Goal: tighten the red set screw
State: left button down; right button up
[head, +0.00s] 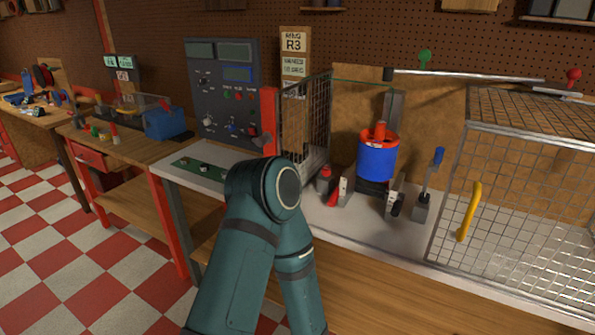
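I cannot pick out the red set screw for certain. A blue cylinder with an orange-red top (377,156) stands upright on a dark base on the light bench top (390,232), and a small red piece (380,130) sticks up from its top. A red-topped part (325,178) stands to its left. One teal arm of mine rises from the bottom, bends in front of the bench and hides part of it.
A mesh cage with a yellow handle (469,211) stands open at the right. Clamps, one with a blue handle (432,168), stand by the cylinder. A grey control panel (222,92) is at the back left. A green strip (200,169) lies on the bench's left end.

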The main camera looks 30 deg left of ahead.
aim_at(325, 172)
jog(key=u, duration=0.9)
